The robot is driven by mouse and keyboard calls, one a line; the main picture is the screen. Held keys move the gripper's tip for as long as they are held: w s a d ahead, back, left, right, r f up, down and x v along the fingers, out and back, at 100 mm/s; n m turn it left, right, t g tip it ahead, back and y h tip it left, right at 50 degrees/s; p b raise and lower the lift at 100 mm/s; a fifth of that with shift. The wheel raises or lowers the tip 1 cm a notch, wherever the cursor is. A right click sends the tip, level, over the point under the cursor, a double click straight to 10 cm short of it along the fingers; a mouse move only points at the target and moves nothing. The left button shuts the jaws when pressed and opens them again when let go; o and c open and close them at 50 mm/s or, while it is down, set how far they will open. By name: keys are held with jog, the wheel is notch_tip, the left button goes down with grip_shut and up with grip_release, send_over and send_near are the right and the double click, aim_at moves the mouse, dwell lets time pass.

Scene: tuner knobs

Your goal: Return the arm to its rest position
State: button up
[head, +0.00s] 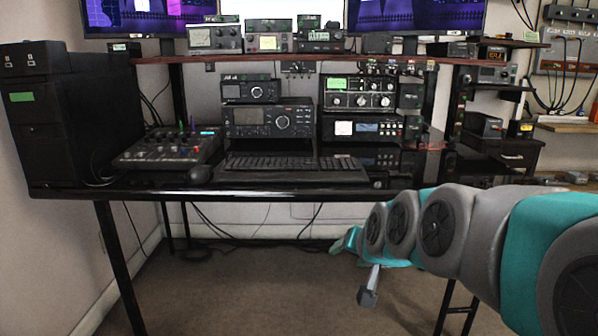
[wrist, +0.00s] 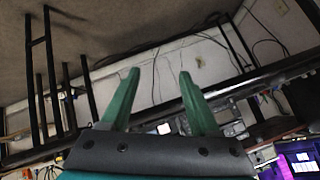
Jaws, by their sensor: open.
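My arm reaches in from the right edge of the head view, in grey and teal links, at a height below the desk top. My gripper (wrist: 158,92) shows in the wrist view as two green fingers set apart, with nothing between them. In the head view the arm's far end is in front of the desk's right part, and the fingertips cannot be made out clearly. The tuner knobs sit on the radio units (head: 268,118) on the desk, well apart from my gripper. The wrist view is tilted and shows the desk's underside region, wall and cables.
The black desk (head: 240,190) spans the middle, with a keyboard (head: 290,168), a mixer (head: 170,148) and a mouse (head: 200,174). A black computer tower (head: 70,110) stands at the left. The carpet (head: 250,290) in front is clear. Shelves with more equipment are at the right.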

jog(key=s+d+f+n+g, duration=0.1)
jog(key=s+f+g, duration=0.2)
jog(key=s, duration=0.7)
jog(key=s+d+f+n+g+h, duration=0.1)
jog(key=s+f+g, duration=0.3)
jog(key=s, duration=0.7)
jog(key=s+d+f+n+g+h+p, duration=0.1)
jog(key=s+d+f+g, duration=0.2)
jog(key=s+f, duration=0.3)
jog(key=s+g, duration=0.1)
jog(key=s, duration=0.4)
jog(key=shift+n, duration=0.4)
jog(key=shift+f, duration=0.1)
